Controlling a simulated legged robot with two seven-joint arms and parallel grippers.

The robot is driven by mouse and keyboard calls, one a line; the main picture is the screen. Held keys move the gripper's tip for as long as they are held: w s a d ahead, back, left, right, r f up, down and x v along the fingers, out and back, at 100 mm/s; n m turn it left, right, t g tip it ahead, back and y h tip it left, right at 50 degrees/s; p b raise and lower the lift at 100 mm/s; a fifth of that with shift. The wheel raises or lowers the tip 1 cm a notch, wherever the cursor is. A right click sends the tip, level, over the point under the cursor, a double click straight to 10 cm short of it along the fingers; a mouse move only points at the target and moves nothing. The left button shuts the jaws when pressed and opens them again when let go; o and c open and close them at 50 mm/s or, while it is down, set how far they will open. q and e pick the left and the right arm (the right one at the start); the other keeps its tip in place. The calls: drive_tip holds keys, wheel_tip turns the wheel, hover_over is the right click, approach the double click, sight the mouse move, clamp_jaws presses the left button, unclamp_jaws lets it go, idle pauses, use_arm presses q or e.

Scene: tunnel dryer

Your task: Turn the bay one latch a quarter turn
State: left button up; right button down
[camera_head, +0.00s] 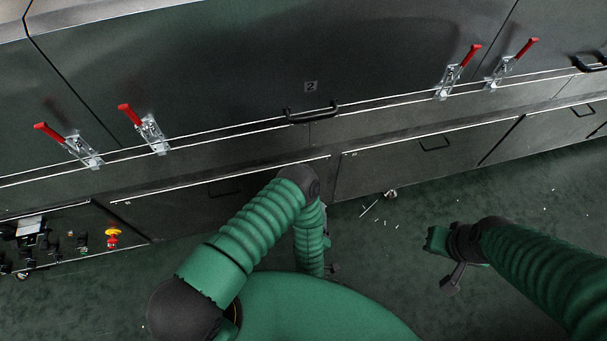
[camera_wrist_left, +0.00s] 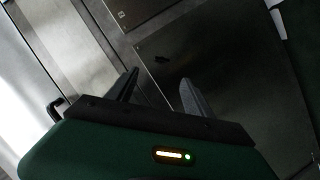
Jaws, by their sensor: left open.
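No bay one marking is readable. In the head view, red-handled metal latches sit along the dark dryer front: two at the left, the outer latch (camera_head: 84,152) and inner latch (camera_head: 153,134), and two at the right, the inner latch (camera_head: 449,83) and outer latch (camera_head: 498,73). I cannot tell which belongs to bay one. My left gripper (camera_wrist_left: 160,78) is open and empty in the left wrist view, facing metal panels; its arm hangs low in the head view, away from the latches. My right gripper (camera_head: 446,264) hangs low over the floor at the right, its jaws unclear.
A panel marked 2 (camera_head: 311,86) has a black handle (camera_head: 312,113). Lower panels (camera_head: 420,165) run below. A control box with a red and yellow button (camera_head: 113,238) is at the lower left. Small pale scraps (camera_head: 370,209) lie on the green floor (camera_head: 400,235).

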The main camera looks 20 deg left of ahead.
use_arm(q)
drive_tip(key=a+b+x, duration=0.1)
drive_tip(key=b+x, duration=0.3)
drive_tip(key=x, duration=1.2)
drive_tip(key=shift+w+a+f, duration=0.1)
drive_tip(key=shift+a+f, duration=0.1)
drive_tip(key=shift+c, duration=1.9)
drive_tip(key=shift+d, duration=0.3)
drive_tip(key=c, duration=0.7)
clamp_jaws()
use_arm(e)
drive_tip(key=x, duration=0.2)
drive_tip(key=s+x, duration=0.1)
drive_tip(key=x, duration=0.1)
drive_tip(key=shift+a+f, duration=0.2)
drive_tip(key=shift+f, duration=0.2)
